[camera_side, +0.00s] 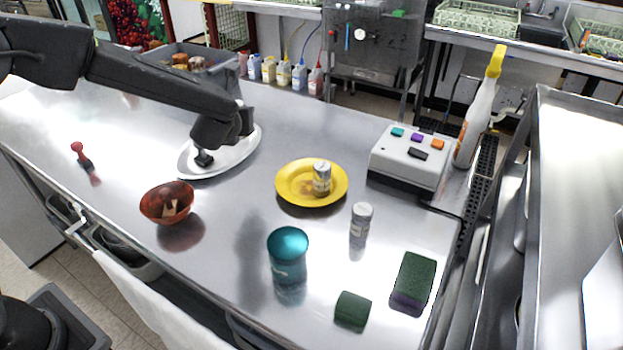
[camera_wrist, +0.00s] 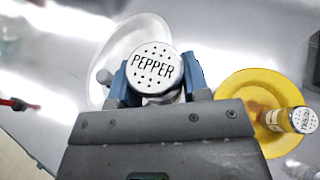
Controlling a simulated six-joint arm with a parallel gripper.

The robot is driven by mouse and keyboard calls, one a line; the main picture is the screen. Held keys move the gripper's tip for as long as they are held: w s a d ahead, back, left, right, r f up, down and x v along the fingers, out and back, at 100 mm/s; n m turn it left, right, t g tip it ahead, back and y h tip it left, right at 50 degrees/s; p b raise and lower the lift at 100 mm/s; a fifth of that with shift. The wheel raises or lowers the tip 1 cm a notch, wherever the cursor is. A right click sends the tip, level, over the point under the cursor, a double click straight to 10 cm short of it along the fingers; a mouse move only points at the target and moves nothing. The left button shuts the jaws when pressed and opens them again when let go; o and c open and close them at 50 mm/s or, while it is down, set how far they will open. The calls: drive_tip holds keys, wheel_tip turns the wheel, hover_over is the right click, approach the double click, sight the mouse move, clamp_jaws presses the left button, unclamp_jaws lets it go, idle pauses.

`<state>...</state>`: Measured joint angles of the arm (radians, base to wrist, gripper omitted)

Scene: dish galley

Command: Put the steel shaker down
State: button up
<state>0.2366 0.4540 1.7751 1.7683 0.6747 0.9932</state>
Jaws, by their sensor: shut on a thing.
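The held shaker (camera_wrist: 154,68) has a round pale metal lid marked PEPPER with small holes. My gripper (camera_wrist: 154,80) is shut on it, with a blue finger on each side, in the wrist view. In the side view my gripper (camera_side: 204,157) is over the white oval platter (camera_side: 246,147). The shaker's body is hidden there, so I cannot tell whether its base touches anything. The platter also shows behind the shaker in the wrist view (camera_wrist: 122,42).
A yellow plate (camera_side: 290,198) bears another shaker (camera_side: 321,179). A third shaker (camera_side: 361,222) stands nearer. Bare counter lies between platter and bowl.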

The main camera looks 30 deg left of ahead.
drive_tip(key=shift+w+d+f, duration=0.5)
drive_tip(key=shift+d+f, duration=1.35)
drive_tip(key=shift+d, duration=0.25)
drive_tip(key=shift+w+d+f, duration=0.55)
drive_tip(key=shift+d+f, duration=1.25)
drive_tip(key=shift+d, duration=0.3)
drive_tip(key=shift+w+d+f, duration=0.5)
drive_tip(key=shift+d+f, duration=1.35)
drive_tip(key=shift+d, duration=0.25)
drive_tip(key=shift+f, duration=0.2)
drive_tip(key=o, duration=0.6)
drive_tip(key=shift+o, duration=0.9)
